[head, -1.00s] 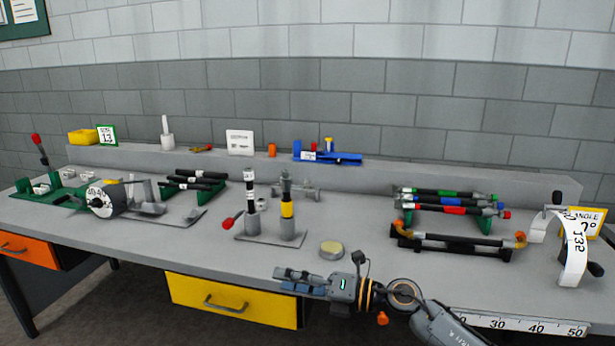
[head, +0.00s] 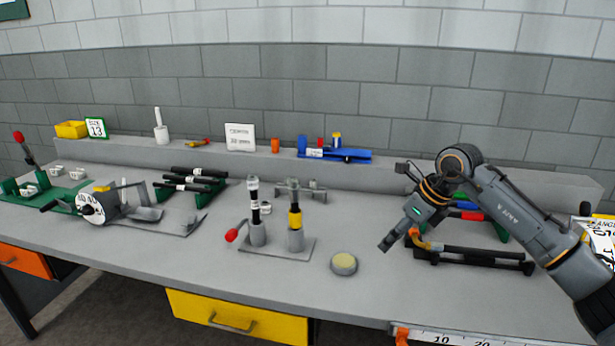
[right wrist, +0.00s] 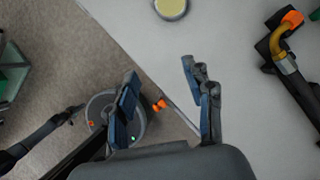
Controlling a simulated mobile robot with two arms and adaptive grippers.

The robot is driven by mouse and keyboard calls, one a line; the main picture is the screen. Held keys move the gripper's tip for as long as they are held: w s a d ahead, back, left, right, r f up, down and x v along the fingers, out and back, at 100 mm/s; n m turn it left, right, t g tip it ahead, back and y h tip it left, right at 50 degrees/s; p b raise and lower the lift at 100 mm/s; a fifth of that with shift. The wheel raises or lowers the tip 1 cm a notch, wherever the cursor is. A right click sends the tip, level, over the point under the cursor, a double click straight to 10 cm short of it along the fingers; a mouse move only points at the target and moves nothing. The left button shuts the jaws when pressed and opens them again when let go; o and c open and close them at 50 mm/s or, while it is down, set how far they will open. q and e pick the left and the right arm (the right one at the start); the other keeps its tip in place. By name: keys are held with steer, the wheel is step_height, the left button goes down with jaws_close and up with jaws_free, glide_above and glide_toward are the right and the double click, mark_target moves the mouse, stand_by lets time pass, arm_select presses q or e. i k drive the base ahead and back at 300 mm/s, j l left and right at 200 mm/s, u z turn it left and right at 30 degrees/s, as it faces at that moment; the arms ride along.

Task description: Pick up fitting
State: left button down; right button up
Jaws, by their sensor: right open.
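My right gripper (head: 390,243) is above the right part of the bench, pointing down and left, and empty. In the right wrist view its two fingers (right wrist: 165,100) are spread apart over the bench edge. A black hose (head: 470,257) lies in a rack beside the gripper; its left end has a brass elbow fitting (right wrist: 286,62) with an orange cap (right wrist: 292,18). Small pale metal fittings (head: 28,190) sit on the green tray (head: 65,202) at the far left. I cannot tell which fitting is meant. My forearm partly hides the coloured hoses (head: 470,215). My left gripper is not in view.
A round pad with a yellow top (head: 343,263) lies near the front edge, also in the right wrist view (right wrist: 171,8). A press with a red knob (head: 232,235) and upright posts stands mid-bench.

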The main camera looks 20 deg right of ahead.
mark_target(313, 182)
steer(key=i, duration=1.6)
